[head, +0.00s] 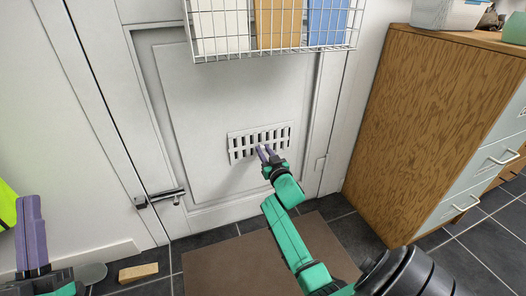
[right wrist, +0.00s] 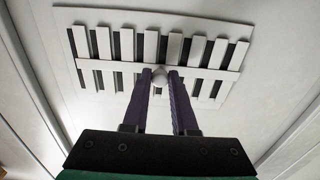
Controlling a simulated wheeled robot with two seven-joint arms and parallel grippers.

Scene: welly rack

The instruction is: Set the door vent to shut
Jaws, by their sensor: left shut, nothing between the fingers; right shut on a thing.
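The door vent (head: 240,148) is a pale slotted plate low on the white door (head: 215,95). Dark gaps show between its slats, also in the right wrist view (right wrist: 95,72). A small round pale knob (right wrist: 160,77) sits at the middle of the vent's crossbar. My right gripper (head: 264,151) is at the vent, its purple fingers shut on the knob, one on each side; it fills the lower middle of the right wrist view (right wrist: 160,82). My left gripper (head: 30,205) is shut and empty at the far left, well away from the door vent.
A wire basket (head: 275,52) with folders hangs above the vent. A wooden cabinet (head: 435,110) stands at the right. A brown mat (head: 230,262) and a wooden wedge (head: 138,272) lie on the dark tiles.

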